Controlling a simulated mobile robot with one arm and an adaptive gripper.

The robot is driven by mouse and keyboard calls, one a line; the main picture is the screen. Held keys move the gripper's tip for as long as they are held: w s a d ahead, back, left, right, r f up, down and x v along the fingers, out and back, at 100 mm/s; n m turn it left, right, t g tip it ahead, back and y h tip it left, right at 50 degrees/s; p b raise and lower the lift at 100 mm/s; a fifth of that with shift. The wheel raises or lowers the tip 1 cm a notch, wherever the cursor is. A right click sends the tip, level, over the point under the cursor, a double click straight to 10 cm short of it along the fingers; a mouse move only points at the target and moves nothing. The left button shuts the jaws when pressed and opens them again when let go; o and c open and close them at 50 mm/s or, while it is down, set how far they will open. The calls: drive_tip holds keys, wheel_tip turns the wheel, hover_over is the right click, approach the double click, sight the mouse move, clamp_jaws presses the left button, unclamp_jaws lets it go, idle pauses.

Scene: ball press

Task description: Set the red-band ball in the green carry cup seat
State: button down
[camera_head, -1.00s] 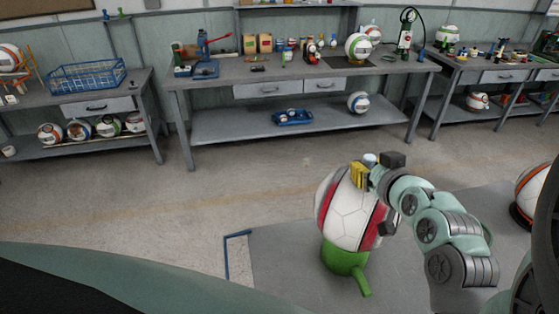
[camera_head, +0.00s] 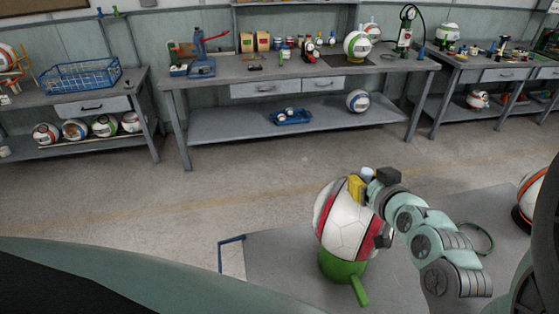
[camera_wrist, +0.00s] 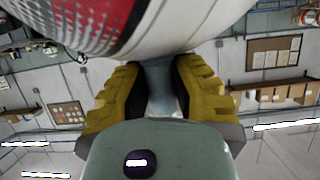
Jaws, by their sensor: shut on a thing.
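The red-band ball (camera_head: 343,228), white with red bands, stands on my near side of the grey platform, directly above the green carry cup (camera_head: 338,268). The cup's handle (camera_head: 359,291) points toward me. The ball hides the cup's seat, so I cannot tell whether the ball is fully down in it. My gripper (camera_head: 357,187), with yellow fingers, is at the ball's top. In the wrist view my gripper (camera_wrist: 160,78) is shut on a narrow grey-blue piece at the ball (camera_wrist: 190,28), which fills the top of the picture.
A green ring (camera_head: 479,237) lies behind my arm, and an orange-striped ball (camera_head: 530,195) stands at right. Workbenches (camera_head: 290,70) line the wall. The floor between is clear.

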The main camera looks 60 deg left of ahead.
sight(374, 216)
drive_tip(key=shift+f+b, duration=0.5)
drive_tip(key=shift+b, duration=0.45)
drive_tip(key=c, duration=0.9)
unclamp_jaws()
drive_tip(key=shift+c, duration=0.2)
drive_tip(key=shift+r, duration=0.1)
drive_tip(key=shift+r+p, duration=0.6)
drive_tip(key=shift+p, duration=0.45)
drive_tip(key=shift+d, duration=0.3)
drive_tip(key=b+v, duration=0.2)
drive_tip(key=v, duration=0.3)
drive_tip(key=shift+s+d, duration=0.2)
drive_tip(key=shift+d, duration=0.1)
drive_tip(key=shift+p+v, duration=2.3)
drive_tip(key=shift+v, duration=0.55)
drive_tip(key=shift+r, duration=0.1)
